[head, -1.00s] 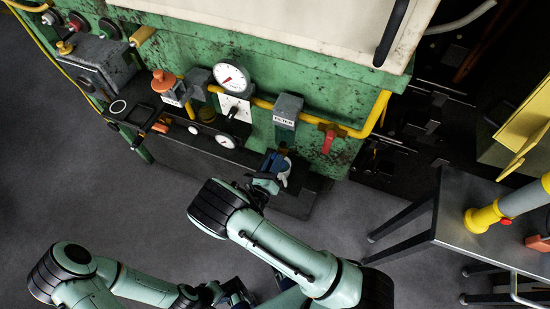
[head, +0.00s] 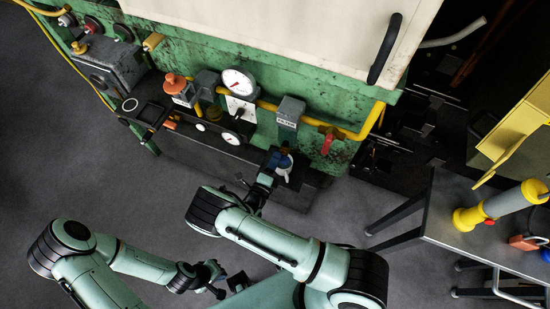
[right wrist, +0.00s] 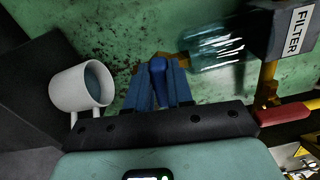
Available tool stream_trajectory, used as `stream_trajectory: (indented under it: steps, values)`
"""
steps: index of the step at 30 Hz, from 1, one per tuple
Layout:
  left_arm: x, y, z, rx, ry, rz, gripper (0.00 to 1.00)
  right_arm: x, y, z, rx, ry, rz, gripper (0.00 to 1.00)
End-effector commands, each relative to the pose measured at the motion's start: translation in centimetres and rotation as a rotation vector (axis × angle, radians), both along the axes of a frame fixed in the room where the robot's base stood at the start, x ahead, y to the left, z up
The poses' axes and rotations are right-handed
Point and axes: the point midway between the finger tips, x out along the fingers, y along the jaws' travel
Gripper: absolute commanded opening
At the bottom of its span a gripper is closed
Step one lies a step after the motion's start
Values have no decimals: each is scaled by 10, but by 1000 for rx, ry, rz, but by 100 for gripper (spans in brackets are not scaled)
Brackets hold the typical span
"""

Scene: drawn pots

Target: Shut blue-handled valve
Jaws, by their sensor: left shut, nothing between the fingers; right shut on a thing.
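The valve's blue handle (right wrist: 157,76) shows in the right wrist view, in front of the green panel and below the filter's clear bowl (right wrist: 215,45). My right gripper (right wrist: 157,92) is shut on it, one blue finger on each side. In the head view my right gripper (head: 277,160) is at the panel's lower part, under the filter box (head: 290,112). There the handle is mostly hidden by the gripper, and its exact angle is hard to tell. My left gripper (head: 222,282) is shut and empty over the floor, away from the panel.
A white mug (right wrist: 84,87) stands close beside my right gripper. A red-handled valve (head: 329,137) is on the yellow pipe to the right. A round gauge (head: 238,82) and an orange knob (head: 175,83) are left. A metal table (head: 460,205) stands right.

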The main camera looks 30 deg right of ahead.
Motion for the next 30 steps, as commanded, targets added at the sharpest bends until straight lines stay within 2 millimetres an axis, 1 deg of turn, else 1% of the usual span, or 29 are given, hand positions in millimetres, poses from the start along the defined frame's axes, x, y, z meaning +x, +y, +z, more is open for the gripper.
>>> stream_trajectory:
  steps: [1,9,25,26,27,28,30]
  values:
    - [2,0,3,0,-2,0,0,3,-2,4,-23,12,1,0]
    - [5,0,8,0,-6,0,0,3,-2,2,-84,82,0,0]
    - [6,0,9,0,-7,0,0,3,-2,1,-98,101,0,0]
    - [6,0,9,0,-7,0,0,3,-2,1,-98,101,0,24]
    - [6,0,9,0,-7,0,0,3,-2,1,-98,101,0,37]
    - [6,0,9,0,-7,0,0,3,-2,1,-98,101,0,47]
    - [6,0,9,0,-7,0,0,2,-2,1,-97,101,0,47]
